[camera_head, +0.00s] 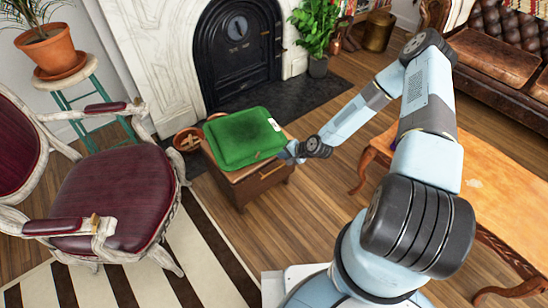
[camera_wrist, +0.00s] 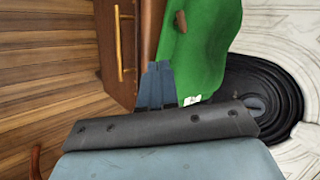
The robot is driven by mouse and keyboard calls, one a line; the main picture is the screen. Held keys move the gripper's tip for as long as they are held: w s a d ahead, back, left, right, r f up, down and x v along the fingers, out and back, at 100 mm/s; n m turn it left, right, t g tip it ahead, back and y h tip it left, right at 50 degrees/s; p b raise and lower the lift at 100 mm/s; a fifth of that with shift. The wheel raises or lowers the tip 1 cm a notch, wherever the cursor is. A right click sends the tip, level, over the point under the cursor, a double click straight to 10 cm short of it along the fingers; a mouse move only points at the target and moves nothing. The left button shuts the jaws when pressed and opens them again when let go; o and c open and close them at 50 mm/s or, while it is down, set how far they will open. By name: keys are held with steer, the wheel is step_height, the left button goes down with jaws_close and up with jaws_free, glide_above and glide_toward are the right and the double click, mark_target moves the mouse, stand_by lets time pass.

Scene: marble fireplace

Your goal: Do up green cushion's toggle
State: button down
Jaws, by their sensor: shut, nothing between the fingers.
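The green cushion (camera_head: 243,138) lies flat on a small wooden cabinet (camera_head: 262,181). A white patch shows near its right corner in the head view. In the wrist view the cushion (camera_wrist: 213,48) carries a small brown toggle (camera_wrist: 181,21) near its edge, and a bit of white shows low on the cushion. I cannot tell whether the toggle is through a loop. My gripper (camera_head: 285,155) is at the cushion's lower right edge. In the wrist view its bluish fingers (camera_wrist: 155,84) are together and empty, beside the cushion's edge and apart from the toggle.
A burgundy armchair (camera_head: 105,195) stands left of the cabinet. A wooden table (camera_head: 500,195) stands right, under my arm. A black fireplace (camera_head: 238,48) and a leafy plant (camera_head: 316,22) are behind. Wood floor is clear between cabinet and table.

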steer(key=v, duration=0.3)
steer(key=shift+w+d+r, duration=0.15)
steer(key=shift+d+r, duration=0.05)
steer(key=c, duration=1.8)
jaws_free()
steer(key=shift+d+r, duration=0.1)
steer(key=shift+r, duration=0.05)
steer(key=shift+o, duration=1.7)
steer(key=shift+s+f+g, duration=0.25)
steer(key=shift+f+g, duration=0.05)
steer(key=shift+f, duration=0.1)
steer(key=f, duration=0.1)
steer(key=f+g+h, duration=0.1)
steer(key=n+g+h, duration=0.1)
steer(key=shift+s+a+f, duration=0.25)
steer(key=shift+s+f, duration=0.15)
steer(key=n+g+h, duration=0.1)
steer(key=g+h, duration=0.2)
steer(key=h, duration=0.3)
glide_toward(256, 157)
step_height(256, 157, down, 9)
steer(key=shift+s+d+r, duration=0.1)
